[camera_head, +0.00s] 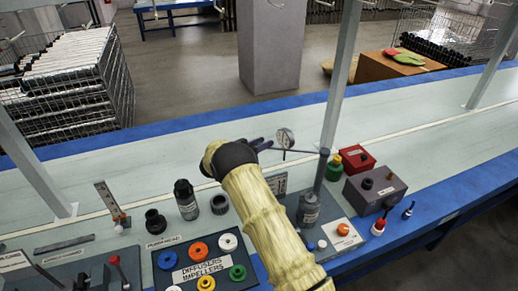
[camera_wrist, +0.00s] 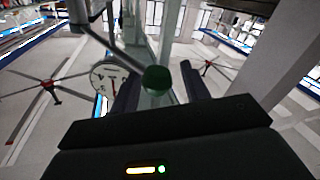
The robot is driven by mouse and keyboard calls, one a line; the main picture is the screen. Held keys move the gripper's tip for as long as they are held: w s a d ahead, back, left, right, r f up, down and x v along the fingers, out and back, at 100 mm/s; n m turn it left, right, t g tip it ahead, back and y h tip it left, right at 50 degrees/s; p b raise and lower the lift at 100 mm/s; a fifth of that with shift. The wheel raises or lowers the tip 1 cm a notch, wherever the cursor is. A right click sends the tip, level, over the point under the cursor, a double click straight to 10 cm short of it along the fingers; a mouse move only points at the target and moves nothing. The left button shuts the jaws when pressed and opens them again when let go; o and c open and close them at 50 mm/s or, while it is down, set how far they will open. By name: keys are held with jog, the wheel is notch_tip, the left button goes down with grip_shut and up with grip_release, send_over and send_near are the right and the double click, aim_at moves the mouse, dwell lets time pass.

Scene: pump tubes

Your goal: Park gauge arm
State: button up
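The gauge arm is a thin grey rod (camera_head: 303,151) reaching left from the top of a dark upright post (camera_head: 320,173). The post stands on a grey cylindrical base (camera_head: 308,209) on the bench. A round white-faced dial gauge (camera_head: 285,138) sits along the rod and also shows in the wrist view (camera_wrist: 107,76). In the wrist view the rod ends in a dark green ball knob (camera_wrist: 156,79). My gripper (camera_head: 266,144) is at the rod's free end. Its two fingers (camera_wrist: 159,86) are apart, with the knob seen between them and space on both sides. I cannot tell the knob's depth between the fingers.
Dark bottles (camera_head: 187,200) and a tray of coloured rings (camera_head: 205,270) lie left of my arm. The bench behind is mostly clear (camera_head: 180,163).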

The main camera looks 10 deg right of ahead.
jog(key=shift+w+d+f, duration=0.15)
jog(key=shift+f, duration=0.25)
jog(key=shift+s+a, duration=0.2)
jog(key=shift+a, duration=0.1)
jog(key=shift+s+f, duration=0.1)
jog(key=shift+s+a+f, duration=0.15)
jog(key=shift+s+f, duration=0.05)
jog(key=shift+s+a+f, duration=0.1)
jog(key=shift+s+a, duration=0.1)
jog(key=shift+a, duration=0.2)
jog(key=r+b+v, duration=0.1)
jog(key=v, duration=1.5)
jog(key=shift+a, duration=0.2)
jog(key=shift+w+r, duration=0.1)
